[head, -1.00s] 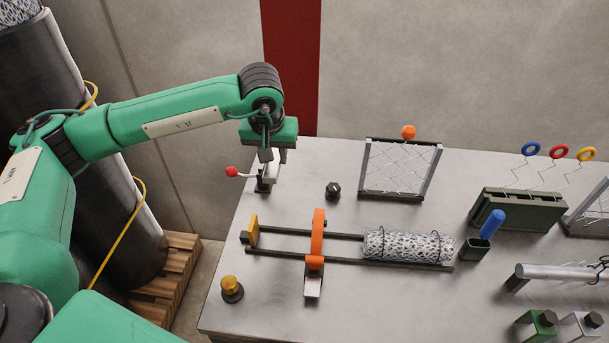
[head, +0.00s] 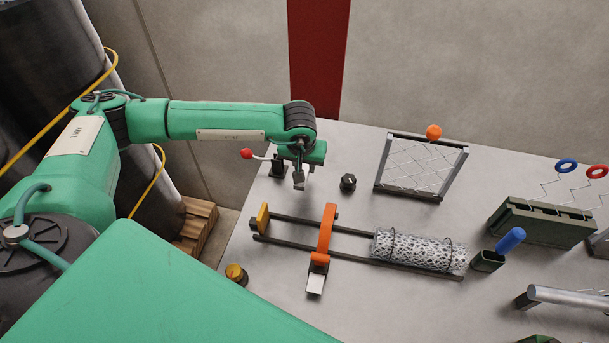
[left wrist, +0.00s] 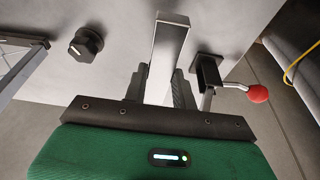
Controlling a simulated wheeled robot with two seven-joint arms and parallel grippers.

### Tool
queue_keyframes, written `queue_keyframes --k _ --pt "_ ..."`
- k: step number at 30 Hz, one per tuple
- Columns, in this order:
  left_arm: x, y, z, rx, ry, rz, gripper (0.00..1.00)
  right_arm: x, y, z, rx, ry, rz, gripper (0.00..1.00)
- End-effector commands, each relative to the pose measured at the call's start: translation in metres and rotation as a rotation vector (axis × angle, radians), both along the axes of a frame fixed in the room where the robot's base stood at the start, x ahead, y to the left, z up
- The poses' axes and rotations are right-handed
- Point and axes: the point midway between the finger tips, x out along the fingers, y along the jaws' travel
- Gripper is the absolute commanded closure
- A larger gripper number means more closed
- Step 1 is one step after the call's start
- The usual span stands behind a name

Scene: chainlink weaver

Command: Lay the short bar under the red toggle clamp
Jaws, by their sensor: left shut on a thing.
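The short bar (left wrist: 170,45) is a pale grey flat bar. It shows in the left wrist view, sticking out from between my left gripper's fingers (left wrist: 164,88). In the head view my left gripper (head: 299,181) hangs over the back left of the table, just right of the clamp. The red toggle clamp has a dark body (left wrist: 207,72) and a lever with a red ball (left wrist: 258,94); the ball also shows in the head view (head: 246,153). The bar lies beside the clamp in the wrist view, with a gap between them. My gripper partly hides the clamp body in the head view.
A black knob (head: 348,182) stands close right of my gripper. Beyond it is a wire mesh frame (head: 408,192) with an orange ball. In front are dark rails (head: 285,241) with an orange arch (head: 326,230) and a mesh roll (head: 415,249). A yellow-topped button (head: 235,272) is at the front left.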

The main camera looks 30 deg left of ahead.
Motion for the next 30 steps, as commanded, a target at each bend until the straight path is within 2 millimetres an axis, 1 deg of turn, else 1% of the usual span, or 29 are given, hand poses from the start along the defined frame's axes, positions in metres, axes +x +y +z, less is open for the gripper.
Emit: queue_keyframes --k 1,3,11,15,18,28,29,30 --pt "0.000 0.000 -0.005 0.000 0.000 0.000 1.00 0.002 0.000 0.005 0.000 -0.003 0.000 1.00" --pt "0.001 -0.001 -0.013 -0.001 -0.001 0.000 1.00 0.003 0.000 0.006 0.000 -0.004 0.000 1.00" --pt "0.000 0.000 -0.031 0.001 -0.001 -0.001 1.00 0.003 -0.003 0.010 -0.003 -0.005 0.001 1.00" --pt "0.000 -0.001 -0.052 0.000 0.000 -0.001 1.00 0.003 -0.004 0.017 -0.004 -0.004 0.001 1.00" --pt "0.000 0.000 -0.062 0.000 -0.001 -0.001 1.00 0.003 -0.005 0.018 -0.005 -0.004 0.001 1.00" --pt "0.001 0.000 -0.067 0.000 -0.002 0.000 1.00 0.002 -0.006 0.013 -0.005 -0.003 0.000 1.00" --pt "0.000 0.000 -0.067 0.001 -0.001 -0.001 0.69 0.002 -0.006 0.014 -0.005 -0.003 0.000 1.00" --pt "0.000 0.000 -0.066 0.000 0.000 -0.001 0.61 0.002 -0.006 0.015 -0.006 -0.002 -0.001 1.00"
